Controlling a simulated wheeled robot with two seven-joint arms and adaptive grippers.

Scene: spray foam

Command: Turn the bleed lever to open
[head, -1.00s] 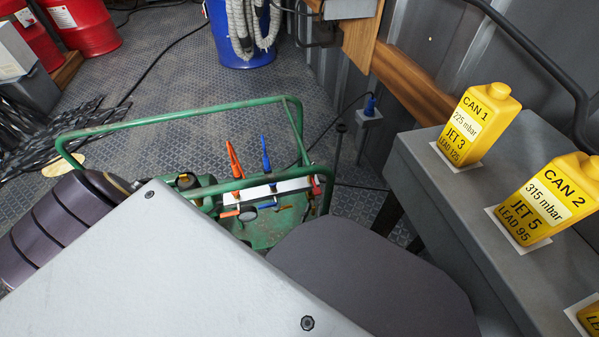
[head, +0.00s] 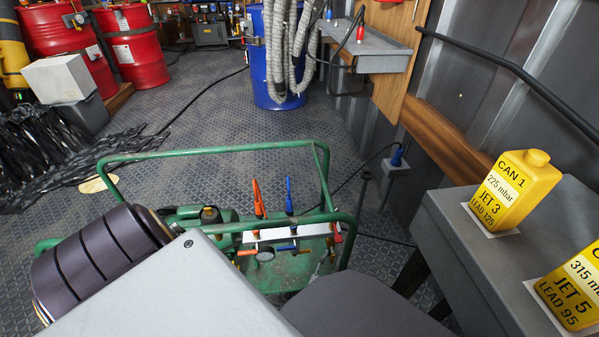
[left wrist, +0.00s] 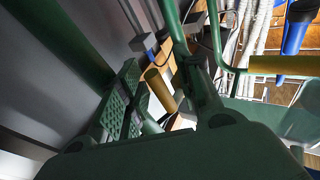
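The green cart (head: 240,151) carries a pale manifold block (head: 300,232) with an orange upright lever (head: 258,198) and a blue upright lever (head: 289,195). Lower orange and blue handles and a round gauge (head: 266,254) sit along its front. I cannot tell which one is the bleed lever. My left gripper (left wrist: 160,80) is green, with its fingers apart. A yellow-brown rod (left wrist: 160,91) shows between the fingers; I cannot tell if they touch it. A blue handle (left wrist: 297,27) shows at the upper right of the wrist view. In the head view the gripper is hard to tell from the cart.
Yellow cans, CAN 1 (head: 511,193) and CAN 2 (head: 572,290), stand on a grey bench at the right. A blue drum (head: 275,85) with hoses is at the back, with red drums (head: 62,55) at the back left. Floor behind the cart is mostly clear.

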